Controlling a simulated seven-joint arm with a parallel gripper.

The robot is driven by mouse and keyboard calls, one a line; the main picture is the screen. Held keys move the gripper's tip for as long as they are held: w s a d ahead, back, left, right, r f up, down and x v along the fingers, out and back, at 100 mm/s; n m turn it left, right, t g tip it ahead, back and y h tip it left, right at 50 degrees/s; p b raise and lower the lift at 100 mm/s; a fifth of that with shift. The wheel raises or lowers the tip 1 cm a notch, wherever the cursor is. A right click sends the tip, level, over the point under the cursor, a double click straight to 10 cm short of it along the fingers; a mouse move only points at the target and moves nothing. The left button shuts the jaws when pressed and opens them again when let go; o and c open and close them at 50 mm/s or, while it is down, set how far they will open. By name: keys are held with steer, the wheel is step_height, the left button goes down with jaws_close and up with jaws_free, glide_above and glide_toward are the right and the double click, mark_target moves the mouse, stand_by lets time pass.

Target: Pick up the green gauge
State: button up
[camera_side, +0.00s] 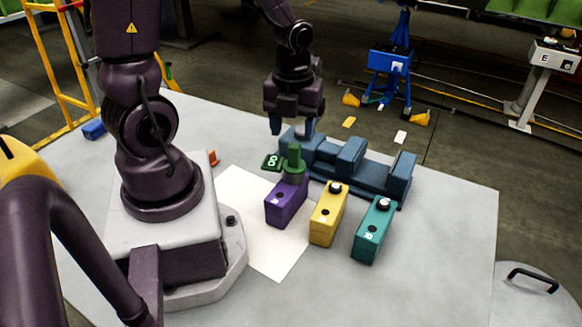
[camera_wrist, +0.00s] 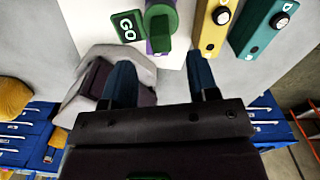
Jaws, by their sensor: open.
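The green gauge (camera_side: 293,160) stands upright on the purple block (camera_side: 286,206), with a dark green plate marked GO (camera_side: 271,162) at its left. In the wrist view the gauge (camera_wrist: 161,22) is near the top edge, partly cut off, with its GO plate to the left. My gripper (camera_side: 292,127) is open and empty, pointing down, a little above and behind the gauge in the side view. In the wrist view its two blue fingers (camera_wrist: 161,72) are apart, and the gauge lies beyond their tips, roughly in line with the gap.
A yellow block (camera_side: 328,216) and a teal block (camera_side: 373,232) stand right of the purple block. A blue jig (camera_side: 365,178) lies behind them, close to my gripper. A white sheet (camera_side: 262,246) lies on the grey table, whose right side (camera_side: 450,235) is clear.

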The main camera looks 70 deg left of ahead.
mark_target(295, 145)
steer(key=shift+w+a+f, duration=0.1)
steer(key=shift+w+f, duration=0.05)
steer(key=shift+f, duration=3.25)
jaws_close()
